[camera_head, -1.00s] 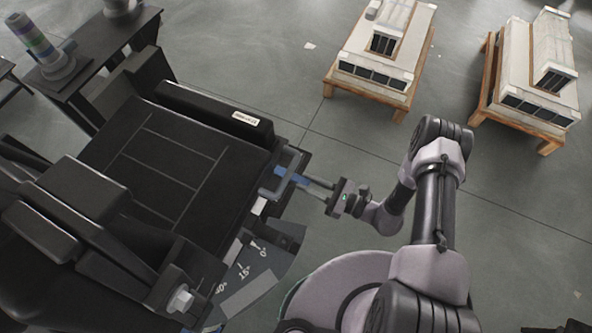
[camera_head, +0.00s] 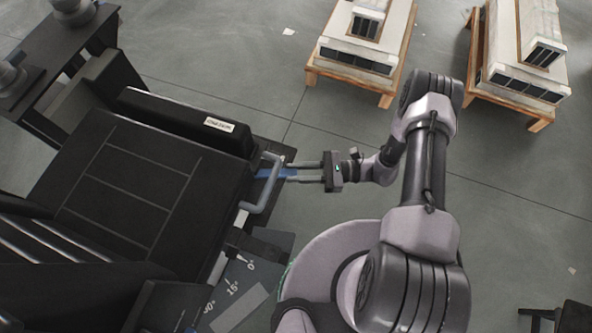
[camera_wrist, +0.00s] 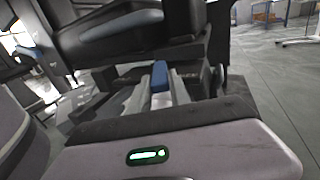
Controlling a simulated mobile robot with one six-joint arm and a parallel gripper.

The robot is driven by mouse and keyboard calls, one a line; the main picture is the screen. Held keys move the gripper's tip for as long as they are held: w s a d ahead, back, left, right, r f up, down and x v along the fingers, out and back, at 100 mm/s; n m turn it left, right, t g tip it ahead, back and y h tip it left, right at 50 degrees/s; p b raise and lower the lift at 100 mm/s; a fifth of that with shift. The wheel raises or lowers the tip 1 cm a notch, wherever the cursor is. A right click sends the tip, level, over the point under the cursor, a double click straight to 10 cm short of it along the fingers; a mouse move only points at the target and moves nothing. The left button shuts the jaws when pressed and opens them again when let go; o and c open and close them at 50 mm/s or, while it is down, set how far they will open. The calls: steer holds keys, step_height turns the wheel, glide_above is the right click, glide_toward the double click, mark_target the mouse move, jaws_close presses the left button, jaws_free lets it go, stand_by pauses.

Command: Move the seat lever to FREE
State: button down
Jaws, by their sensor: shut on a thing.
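The seat lever shows a blue grip (camera_head: 268,173) at the right side of the black seat (camera_head: 140,180), beside a bent grey bar (camera_head: 265,198). My gripper (camera_head: 292,172) reaches in from the right, with its fingers on either side of the blue grip, shut on it. In the wrist view the blue grip (camera_wrist: 160,77) stands between the fingertips, below the dark seat edge. The lever's root is hidden under the seat side. I cannot read a FREE mark.
A dark plate (camera_head: 245,285) with angle marks, 0° and 15° among them, lies below the lever. A white label (camera_head: 218,125) sits on the seat's side bolster. Two pale models on wooden pallets (camera_head: 350,82) (camera_head: 520,100) stand at the back. Open floor lies between.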

steer(key=shift+w, duration=0.1)
steer(key=c, duration=1.5)
jaws_free()
steer(key=d, duration=0.5)
steer(key=d+p, duration=0.1)
steer(key=d, duration=0.5)
steer(key=d+p, duration=0.1)
steer(key=d, duration=0.5)
steer(key=shift+w+d, duration=0.15)
steer(key=shift+w, duration=0.25)
